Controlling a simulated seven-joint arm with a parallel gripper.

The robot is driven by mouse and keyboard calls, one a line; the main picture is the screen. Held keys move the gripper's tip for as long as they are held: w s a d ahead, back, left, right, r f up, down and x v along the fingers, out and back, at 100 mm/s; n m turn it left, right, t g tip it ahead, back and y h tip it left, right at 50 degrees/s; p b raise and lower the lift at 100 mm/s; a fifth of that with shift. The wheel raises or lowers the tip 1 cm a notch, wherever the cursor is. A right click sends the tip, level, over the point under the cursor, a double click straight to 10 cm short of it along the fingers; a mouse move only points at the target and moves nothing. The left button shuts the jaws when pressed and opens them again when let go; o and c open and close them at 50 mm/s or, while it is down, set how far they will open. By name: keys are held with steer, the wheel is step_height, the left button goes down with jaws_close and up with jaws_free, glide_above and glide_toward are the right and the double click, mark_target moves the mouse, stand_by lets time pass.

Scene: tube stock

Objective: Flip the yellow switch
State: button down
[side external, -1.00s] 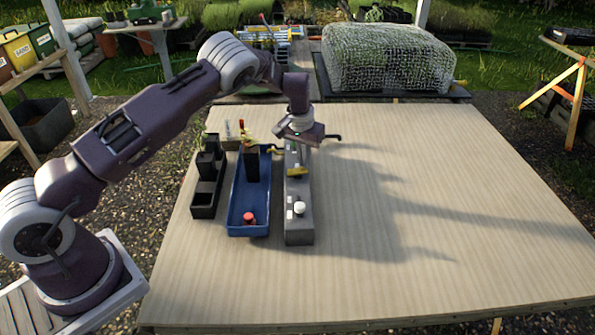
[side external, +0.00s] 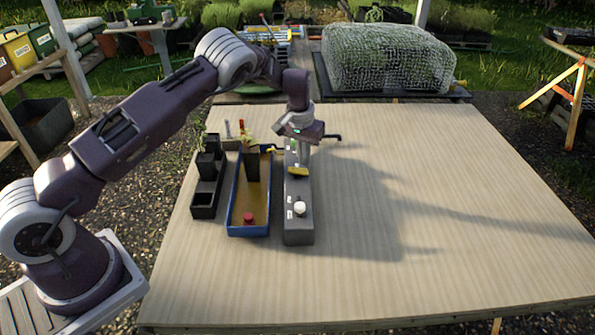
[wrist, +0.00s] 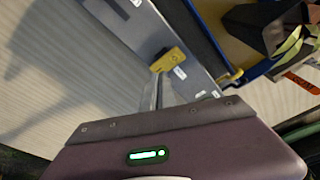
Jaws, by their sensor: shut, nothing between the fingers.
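The yellow switch (side external: 298,171) sits on top of a long grey box (side external: 299,228). In the wrist view the yellow switch (wrist: 170,60) is a short bar lying across the box's face, just beyond my fingers. My gripper (side external: 303,158) is shut and empty, pointing down over the box behind the switch. In the wrist view my gripper (wrist: 157,88) has its tips close to the switch's near end. I cannot tell whether they touch it.
Left of the box stands a blue-walled tray (side external: 232,216) with a tan inside, a red knob (side external: 249,218) and a dark pot. A white knob (side external: 300,208) sits on the box's near end. Black pots (side external: 204,211) stand farther left. The table's right side is clear.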

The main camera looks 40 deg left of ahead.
steer(key=shift+r, duration=2.55)
step_height(320, 180, up, 16)
steer(key=r+t+h, duration=0.1)
glide_above(304, 170)
steer(key=s+d, duration=0.3)
steer(key=s, duration=0.6)
steer(key=s+d+r+t+h, duration=0.1)
steer(key=s+d+r, duration=0.3)
steer(key=s+r, duration=0.6)
steer(key=s+d+f+m+t, duration=0.1)
steer(key=s+f, duration=0.1)
steer(key=s, duration=0.9)
steer(key=s+d+f+m+y, duration=0.1)
steer(key=s+f+m, duration=0.1)
steer(key=s, duration=1)
steer(key=shift+s+t+y, duration=0.15)
steer(key=shift+t+y, duration=0.15)
steer(key=shift+t, duration=0.1)
